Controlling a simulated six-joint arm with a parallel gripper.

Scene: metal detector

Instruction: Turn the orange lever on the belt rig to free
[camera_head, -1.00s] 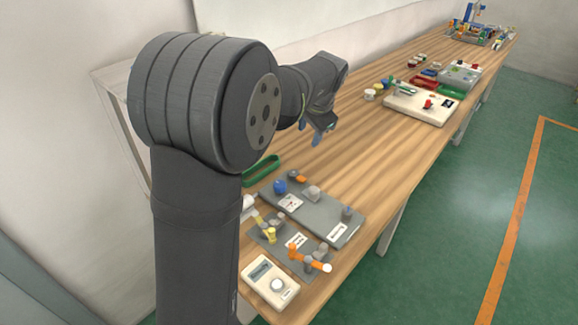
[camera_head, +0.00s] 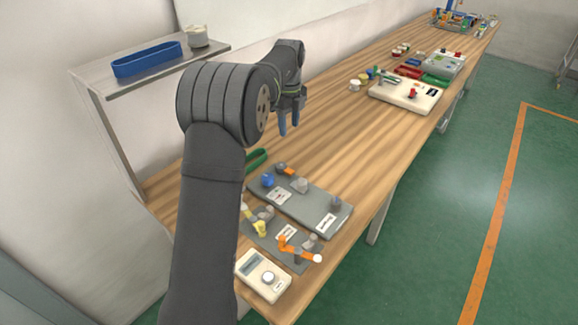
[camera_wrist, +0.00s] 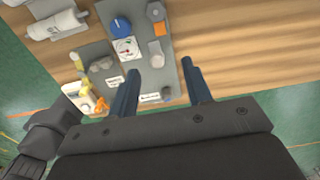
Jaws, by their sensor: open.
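The orange lever (camera_head: 294,249) with a white knob end sits on a small grey plate (camera_head: 266,232) near the table's front edge, in the head view. It also shows in the wrist view (camera_wrist: 101,105), at the lower left beside my gripper's finger. My gripper (camera_head: 289,122) is above the table, beyond the lever, with its fingers pointing down. It is open and empty, with the two blue fingers (camera_wrist: 165,92) apart in the wrist view. A yellow lever (camera_head: 261,229) stands on the same grey plate.
A larger grey plate (camera_head: 315,213) with a blue knob (camera_head: 267,180) lies behind the lever's plate. A white meter box (camera_head: 263,276) lies in front. A green belt (camera_head: 257,159) lies near my arm. The table's middle is clear.

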